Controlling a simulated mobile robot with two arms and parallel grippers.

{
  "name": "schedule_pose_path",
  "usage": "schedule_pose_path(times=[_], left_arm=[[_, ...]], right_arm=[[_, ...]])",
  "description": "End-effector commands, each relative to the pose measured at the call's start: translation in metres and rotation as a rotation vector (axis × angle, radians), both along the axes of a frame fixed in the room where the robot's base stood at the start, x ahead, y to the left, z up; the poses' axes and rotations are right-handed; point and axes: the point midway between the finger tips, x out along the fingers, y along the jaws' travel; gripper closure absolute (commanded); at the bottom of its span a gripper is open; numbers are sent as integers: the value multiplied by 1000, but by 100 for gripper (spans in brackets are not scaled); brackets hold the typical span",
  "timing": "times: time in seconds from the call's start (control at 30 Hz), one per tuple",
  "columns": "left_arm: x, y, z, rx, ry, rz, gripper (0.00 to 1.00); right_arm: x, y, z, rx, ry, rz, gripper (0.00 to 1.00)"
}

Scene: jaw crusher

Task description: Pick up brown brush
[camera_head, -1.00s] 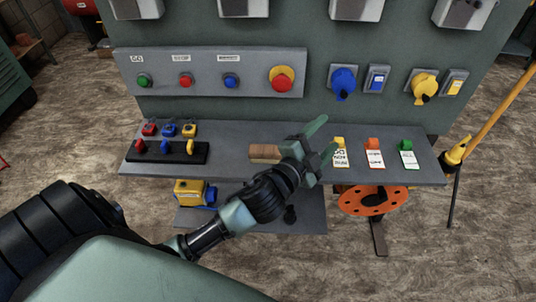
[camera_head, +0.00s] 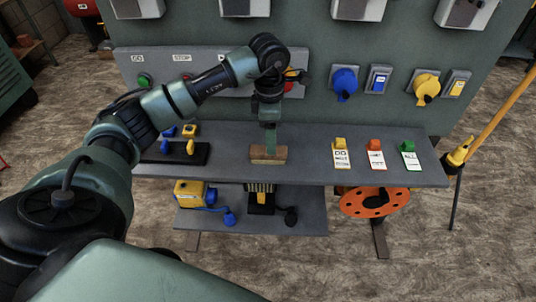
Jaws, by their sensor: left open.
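The brown brush (camera_head: 268,158) lies lengthwise on the grey upper shelf, left of the hanging tags. It looks like a wooden block with a darker lower side. My left gripper (camera_head: 270,143) points down right over the middle of the brush and is open. My left arm hides part of the button panel and the red padlock area. My right gripper is not in view.
Padlocks and a black rack (camera_head: 177,155) stand left of the brush. Colored tags (camera_head: 375,155) lie to its right. The grey panel wall rises behind. A lower shelf (camera_head: 300,222) holds a yellow box (camera_head: 190,192) and plugs. An orange disc (camera_head: 352,201) hangs below right.

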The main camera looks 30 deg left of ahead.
Motion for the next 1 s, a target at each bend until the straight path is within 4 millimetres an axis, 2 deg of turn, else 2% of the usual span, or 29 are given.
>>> schedule_pose_path(times=[0.1,0.37,0.63,0.93,0.97,1.0], left_arm=[[-2,12,-2,43,15,8,38],[-1,12,-31,39,17,8,38],[2,14,-69,37,16,6,38],[3,14,-75,37,12,6,38],[3,14,-75,37,12,6,44],[3,14,-75,37,12,6,55]], right_arm=[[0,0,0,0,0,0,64],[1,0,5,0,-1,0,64],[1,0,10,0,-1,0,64],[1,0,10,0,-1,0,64],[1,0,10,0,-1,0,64],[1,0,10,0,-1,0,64]])
